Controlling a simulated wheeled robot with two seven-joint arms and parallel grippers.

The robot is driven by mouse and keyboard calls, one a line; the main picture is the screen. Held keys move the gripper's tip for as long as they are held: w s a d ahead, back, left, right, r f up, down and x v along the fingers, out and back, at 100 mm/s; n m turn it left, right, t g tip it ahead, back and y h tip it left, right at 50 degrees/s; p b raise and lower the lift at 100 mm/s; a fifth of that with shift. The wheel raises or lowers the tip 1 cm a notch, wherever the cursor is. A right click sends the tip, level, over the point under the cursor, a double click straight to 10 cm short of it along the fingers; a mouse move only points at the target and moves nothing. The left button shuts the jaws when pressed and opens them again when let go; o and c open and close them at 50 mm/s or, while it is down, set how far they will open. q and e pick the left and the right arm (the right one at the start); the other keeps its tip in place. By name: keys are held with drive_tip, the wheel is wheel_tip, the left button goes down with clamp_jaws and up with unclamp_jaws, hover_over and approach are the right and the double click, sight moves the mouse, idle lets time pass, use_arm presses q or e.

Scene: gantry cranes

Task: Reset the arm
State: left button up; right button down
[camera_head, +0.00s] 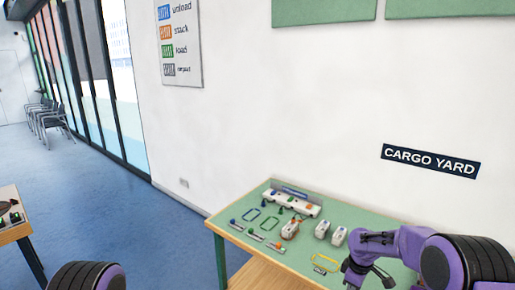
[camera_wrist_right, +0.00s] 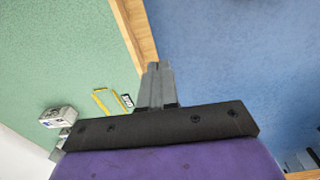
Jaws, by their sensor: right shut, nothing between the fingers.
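My right arm (camera_head: 405,248), purple and black, comes in at the lower right of the head view. My right gripper (camera_head: 367,276) hangs low by the right part of the green-topped table (camera_head: 347,220). In the right wrist view the fingers of my right gripper (camera_wrist_right: 156,82) are shut and empty, seen against the table's wooden edge. Only a purple and black part of my left arm (camera_head: 87,277) shows at the bottom left. My left gripper is out of view.
On the table are white blocks (camera_head: 338,236), a white rack (camera_head: 292,201) and a yellow outline (camera_head: 325,263). In the wrist view, blue floor (camera_wrist_right: 230,50) lies beyond the edge. Another table (camera_head: 10,233) stands at the far left, with open floor between.

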drive_tip(key=s+a+f+m+t+h+b, duration=0.1)
drive_tip(key=s+a+f+m+t+b, duration=0.15)
drive_tip(key=s+f+m+t, duration=0.65)
use_arm(q)
wheel_tip(320, 180, down, 9)
drive_tip(key=b, duration=0.6)
drive_tip(key=shift+w, duration=0.25)
use_arm(e)
drive_tip(key=s+d+f+m+g, duration=0.1)
drive_tip(key=s+f, duration=0.3)
drive_tip(key=s, duration=0.6)
drive_tip(key=s+d+f+m+g+h, duration=0.1)
drive_tip(key=s+f+m+g, duration=0.2)
drive_tip(key=s, duration=0.7)
drive_tip(key=s+d+f+m+g+h, duration=0.1)
drive_tip(key=s+f, duration=0.4)
drive_tip(key=s, duration=0.5)
drive_tip(key=m+g, duration=0.1)
drive_tip(key=m, duration=0.1)
drive_tip(key=shift+s+m, duration=0.25)
drive_tip(key=shift+m, duration=0.15)
